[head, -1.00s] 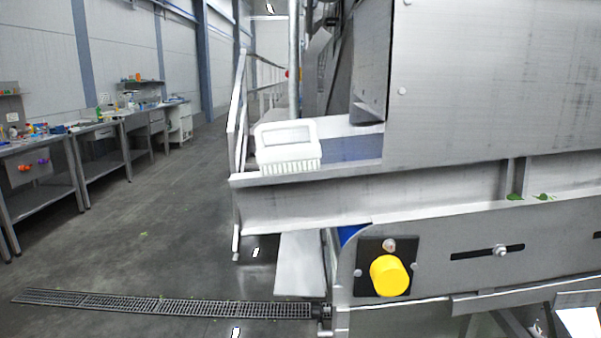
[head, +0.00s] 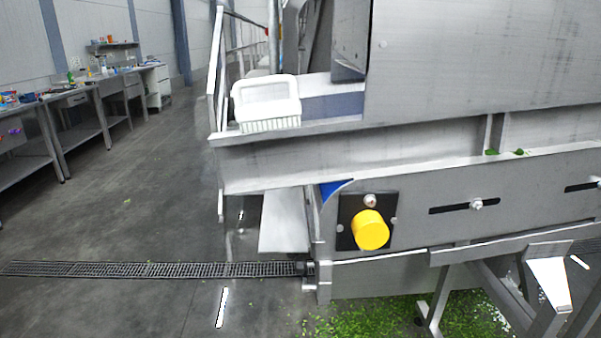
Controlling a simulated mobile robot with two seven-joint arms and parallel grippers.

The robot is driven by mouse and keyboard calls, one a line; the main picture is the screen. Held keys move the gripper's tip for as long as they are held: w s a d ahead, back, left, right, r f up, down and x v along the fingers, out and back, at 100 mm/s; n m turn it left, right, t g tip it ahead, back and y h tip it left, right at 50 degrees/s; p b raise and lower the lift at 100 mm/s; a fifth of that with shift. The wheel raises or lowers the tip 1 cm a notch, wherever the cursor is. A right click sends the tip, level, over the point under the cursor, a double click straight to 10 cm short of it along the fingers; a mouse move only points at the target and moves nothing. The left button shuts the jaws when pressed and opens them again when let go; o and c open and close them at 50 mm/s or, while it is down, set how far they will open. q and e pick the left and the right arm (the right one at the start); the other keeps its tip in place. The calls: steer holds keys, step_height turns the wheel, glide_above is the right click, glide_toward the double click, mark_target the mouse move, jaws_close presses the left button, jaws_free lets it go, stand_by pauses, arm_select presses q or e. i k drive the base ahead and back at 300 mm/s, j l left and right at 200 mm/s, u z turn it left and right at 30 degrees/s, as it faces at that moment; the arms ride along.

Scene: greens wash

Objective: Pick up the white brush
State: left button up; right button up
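The white brush (head: 266,101) rests on the left end of a metal ledge (head: 345,131) on the large machine. Its bristles point down and its frame-like handle is on top. It lies close to the ledge's left corner, beside a blue strip. Neither of my grippers shows in the head view, and nothing touches the brush.
A yellow knob (head: 369,230) sticks out from the machine (head: 470,70) below the ledge. A floor drain grate (head: 150,270) crosses the floor, and green scraps (head: 370,322) lie under the machine. Workbenches (head: 75,100) stand at the left. The floor between is clear.

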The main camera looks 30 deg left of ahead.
mark_target(257, 118)
steer(key=i+j+z, duration=0.2)
steer(key=j, duration=0.65)
steer(key=j+z, duration=0.25)
steer(key=j, duration=0.6)
